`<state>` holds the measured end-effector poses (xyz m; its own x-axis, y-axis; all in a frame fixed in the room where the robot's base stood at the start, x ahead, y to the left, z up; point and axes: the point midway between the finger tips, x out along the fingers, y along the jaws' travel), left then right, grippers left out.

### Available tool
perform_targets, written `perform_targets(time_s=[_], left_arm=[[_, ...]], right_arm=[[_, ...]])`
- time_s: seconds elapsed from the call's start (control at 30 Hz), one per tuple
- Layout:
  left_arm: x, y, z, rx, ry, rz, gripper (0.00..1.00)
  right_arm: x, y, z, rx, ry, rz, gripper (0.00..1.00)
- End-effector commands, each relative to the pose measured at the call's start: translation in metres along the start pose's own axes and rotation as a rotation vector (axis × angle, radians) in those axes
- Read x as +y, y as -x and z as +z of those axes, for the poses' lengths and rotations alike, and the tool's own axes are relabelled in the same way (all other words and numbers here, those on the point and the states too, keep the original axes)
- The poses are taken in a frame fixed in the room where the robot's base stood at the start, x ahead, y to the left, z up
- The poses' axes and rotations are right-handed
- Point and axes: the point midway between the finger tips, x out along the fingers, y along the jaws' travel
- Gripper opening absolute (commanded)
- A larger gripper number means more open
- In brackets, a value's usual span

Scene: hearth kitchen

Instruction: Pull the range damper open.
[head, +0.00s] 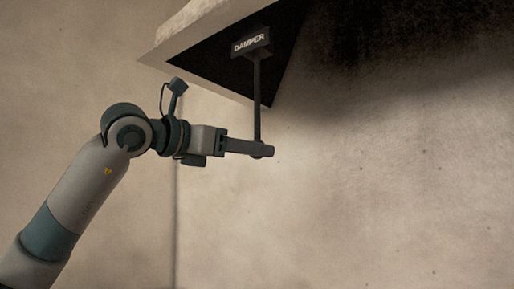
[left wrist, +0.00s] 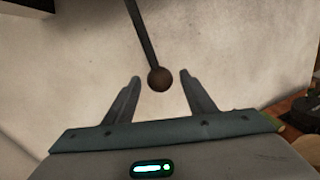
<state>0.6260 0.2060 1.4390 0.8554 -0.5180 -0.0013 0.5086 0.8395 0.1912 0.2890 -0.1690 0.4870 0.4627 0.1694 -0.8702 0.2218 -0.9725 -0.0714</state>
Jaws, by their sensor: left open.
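The range damper shows in the head view as a dark block labelled DAMPER (head: 251,43) under the hood, with a thin dark rod (head: 257,95) hanging from it. In the left wrist view the rod (left wrist: 141,35) ends in a round brown knob (left wrist: 160,79). My left gripper (head: 268,150) is at the rod's lower end, where its fingers mostly hide the knob in the head view. In the left wrist view its fingers (left wrist: 158,88) are open, with the knob between their tips and a gap on each side. My right gripper is not in view.
The pale hood (head: 180,38) overhangs above my left arm, with a dark underside. A plain plaster wall (head: 400,200), sooty near the top, fills the right. Dark and brown items, too cut off to name, show at the right edge of the left wrist view (left wrist: 303,108).

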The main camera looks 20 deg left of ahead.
Motion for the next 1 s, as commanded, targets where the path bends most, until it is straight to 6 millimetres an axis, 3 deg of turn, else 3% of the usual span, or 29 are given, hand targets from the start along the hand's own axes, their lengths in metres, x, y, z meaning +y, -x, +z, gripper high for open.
perform_targets(time_s=[0.2,0.57,0.8,1.0], left_arm=[[0.0,-0.02,0.001,0.0,0.001,0.0,0.5],[0.0,-0.024,0.0,-0.001,0.0,0.0,0.5],[0.0,-0.024,0.0,-0.001,0.0,0.0,0.0],[-0.001,-0.024,-0.005,-0.001,0.0,0.0,0.0]], right_arm=[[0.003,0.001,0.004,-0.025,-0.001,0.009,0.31],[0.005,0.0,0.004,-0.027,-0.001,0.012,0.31],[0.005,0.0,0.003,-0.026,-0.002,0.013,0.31],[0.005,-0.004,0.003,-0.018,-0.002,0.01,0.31]])
